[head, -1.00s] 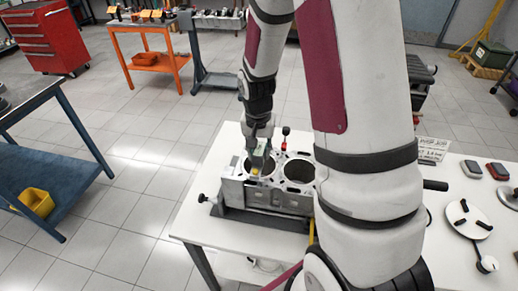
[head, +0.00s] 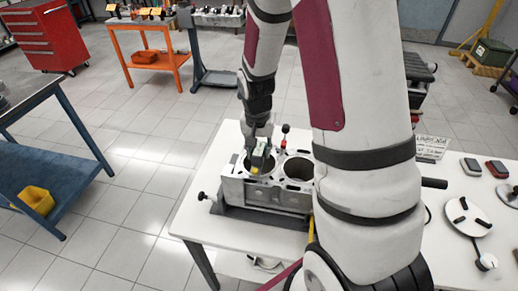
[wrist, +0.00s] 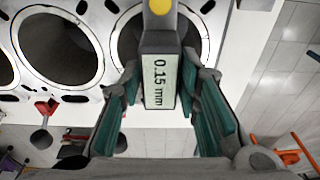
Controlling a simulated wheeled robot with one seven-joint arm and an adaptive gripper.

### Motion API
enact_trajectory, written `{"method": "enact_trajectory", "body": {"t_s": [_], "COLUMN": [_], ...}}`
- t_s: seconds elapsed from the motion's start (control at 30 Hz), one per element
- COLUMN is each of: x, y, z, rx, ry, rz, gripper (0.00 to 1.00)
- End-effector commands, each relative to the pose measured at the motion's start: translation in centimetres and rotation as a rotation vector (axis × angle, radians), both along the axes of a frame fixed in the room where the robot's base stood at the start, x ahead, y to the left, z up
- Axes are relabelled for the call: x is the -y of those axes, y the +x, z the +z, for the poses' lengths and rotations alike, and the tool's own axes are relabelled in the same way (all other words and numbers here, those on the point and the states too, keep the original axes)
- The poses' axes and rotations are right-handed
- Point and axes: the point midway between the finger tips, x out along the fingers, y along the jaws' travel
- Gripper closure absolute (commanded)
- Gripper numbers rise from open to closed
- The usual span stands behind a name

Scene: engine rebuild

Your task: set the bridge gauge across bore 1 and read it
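The bridge gauge (head: 256,165) sits over the left bore (head: 243,167) of the engine block in the head view. In the wrist view the gauge (wrist: 160,80) has a grey body, a yellow spot on top and a display reading 0.15 mm. My gripper (head: 262,148) is down at the gauge. In the wrist view its teal-padded fingers (wrist: 161,85) stand close on both sides and appear shut on it. The gauge's feet and its contact with the deck are hidden. The engine block (head: 265,194) is grey, with a second bore (head: 298,170) open beside it.
The block stands on a dark base on a white table (head: 200,220). My arm hides the table's middle.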

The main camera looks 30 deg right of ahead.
Motion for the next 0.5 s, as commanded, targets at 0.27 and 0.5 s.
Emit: {"method": "enact_trajectory", "body": {"t_s": [0.27, 0.5], "x": [0.0, -0.07], "y": [0.0, -0.01], "z": [0.0, 0.96], "rx": [0.0, 0.002], "ry": [0.0, -0.001], "rz": [0.0, 0.0], "gripper": [0.5, 0.5]}}
